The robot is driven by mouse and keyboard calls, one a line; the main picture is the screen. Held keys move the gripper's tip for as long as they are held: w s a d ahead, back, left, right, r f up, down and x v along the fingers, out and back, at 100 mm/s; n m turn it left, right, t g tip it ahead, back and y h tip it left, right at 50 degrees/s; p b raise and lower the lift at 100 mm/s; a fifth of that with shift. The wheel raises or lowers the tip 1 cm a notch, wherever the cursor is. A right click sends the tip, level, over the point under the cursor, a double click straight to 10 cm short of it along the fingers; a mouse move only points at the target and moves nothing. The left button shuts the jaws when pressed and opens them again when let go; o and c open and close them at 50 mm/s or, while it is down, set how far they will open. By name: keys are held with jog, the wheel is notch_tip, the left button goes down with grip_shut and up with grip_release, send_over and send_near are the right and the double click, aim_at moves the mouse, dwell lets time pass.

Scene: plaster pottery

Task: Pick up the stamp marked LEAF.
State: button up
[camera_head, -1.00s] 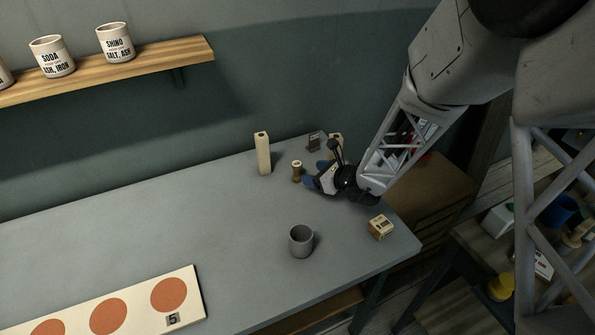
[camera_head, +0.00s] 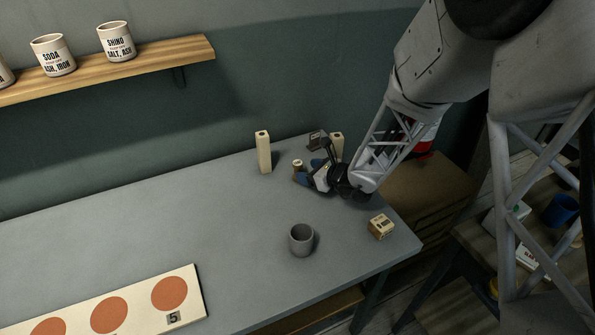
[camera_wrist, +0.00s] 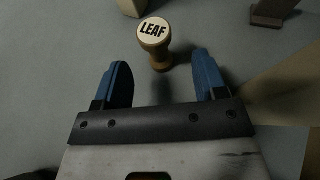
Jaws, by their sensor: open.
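The stamp marked LEAF (camera_wrist: 155,37) stands upright on the grey table in the wrist view. It is a small wooden, waisted piece with a pale round top bearing the word LEAF. In the head view the same stamp (camera_head: 297,166) stands just left of my gripper (camera_head: 309,173). In the wrist view my gripper (camera_wrist: 159,80) is open, its two blue fingers apart. The stamp lies ahead of the fingertips, in line with the gap between them, and nothing is held.
A tall cream post (camera_head: 263,153) stands behind and left of the stamp, and a second post (camera_head: 337,146) behind my gripper. A dark small stand (camera_head: 315,140) is near the wall. A grey cup (camera_head: 301,240) and a boxy block (camera_head: 380,226) stand in front. The table's left middle is clear.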

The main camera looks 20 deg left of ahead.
aim_at(298, 169)
jog(key=shift+x, duration=2.6)
jog(key=shift+s, duration=0.1)
jog(key=c, duration=1)
